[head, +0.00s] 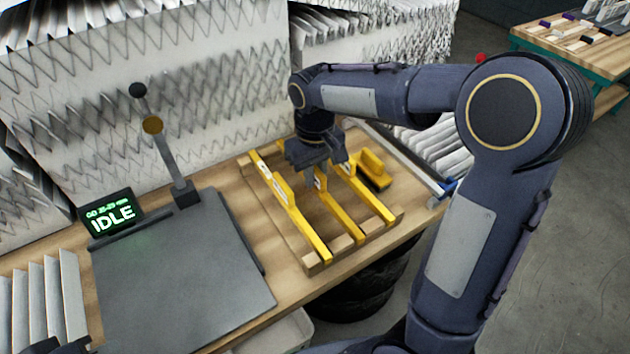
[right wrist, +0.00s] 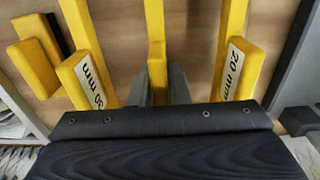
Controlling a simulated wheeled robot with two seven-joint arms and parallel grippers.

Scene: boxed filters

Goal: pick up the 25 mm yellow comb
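Three long yellow combs lie side by side on a wooden rack: a left one (head: 290,210), a middle one (head: 345,222) and a right one (head: 370,195). In the right wrist view, the comb at right (right wrist: 232,60) reads "20 mm"; the label of the comb at left (right wrist: 88,70) is only partly readable. The middle comb (right wrist: 156,45) runs between the fingers of my right gripper (right wrist: 160,88); its label is hidden there. The fingers are close along both its sides; I cannot tell if they press on it. My left gripper (head: 62,346) barely shows at the lower left edge.
A yellow block with a dark base (head: 373,168) sits right of the combs. A grey plate (head: 180,275) with a post and an "IDLE" display (head: 110,216) lies left of the wooden rack (head: 318,264). Pleated filters stand behind and at the lower left.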

